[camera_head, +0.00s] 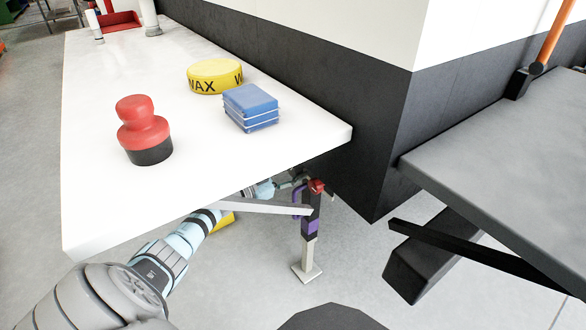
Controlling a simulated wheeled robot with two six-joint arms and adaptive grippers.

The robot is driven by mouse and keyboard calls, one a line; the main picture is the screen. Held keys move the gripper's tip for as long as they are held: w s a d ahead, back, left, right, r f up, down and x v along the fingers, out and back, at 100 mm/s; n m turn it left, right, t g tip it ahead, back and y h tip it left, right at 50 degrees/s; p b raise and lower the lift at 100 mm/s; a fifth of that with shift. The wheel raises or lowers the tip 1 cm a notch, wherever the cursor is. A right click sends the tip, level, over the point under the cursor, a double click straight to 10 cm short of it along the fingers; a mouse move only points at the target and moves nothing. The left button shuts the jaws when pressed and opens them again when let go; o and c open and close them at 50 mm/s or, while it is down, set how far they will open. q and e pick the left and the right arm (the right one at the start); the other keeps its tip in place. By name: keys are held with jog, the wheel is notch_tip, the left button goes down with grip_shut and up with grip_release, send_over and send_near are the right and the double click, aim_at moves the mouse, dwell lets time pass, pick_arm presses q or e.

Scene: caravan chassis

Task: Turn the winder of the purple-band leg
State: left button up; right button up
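The leg (308,252) stands upright on a square foot on the floor, below the right end of the white table. A purple band (313,227) wraps its dark upper part. A red winder part (317,186) sits near its top. My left arm reaches in under the table, and my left gripper (290,181) is close beside the red part, at its left. The table edge and small size hide the fingers, so I cannot tell whether they touch or hold it. My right gripper is not in view.
A pale strut (262,207) crosses to the leg. A dark wall and grey platform (500,165) stand right.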

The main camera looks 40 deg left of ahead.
pick_arm(q)
jog(key=shift+f+m, duration=0.1)
jog(key=shift+m, duration=1.2)
jog(key=o, duration=1.1)
jog(key=shift+s+a, duration=0.1)
jog(key=shift+o, duration=0.2)
jog(key=shift+s, duration=0.1)
jog(key=v, duration=1.1)
jog(key=shift+s, duration=0.35)
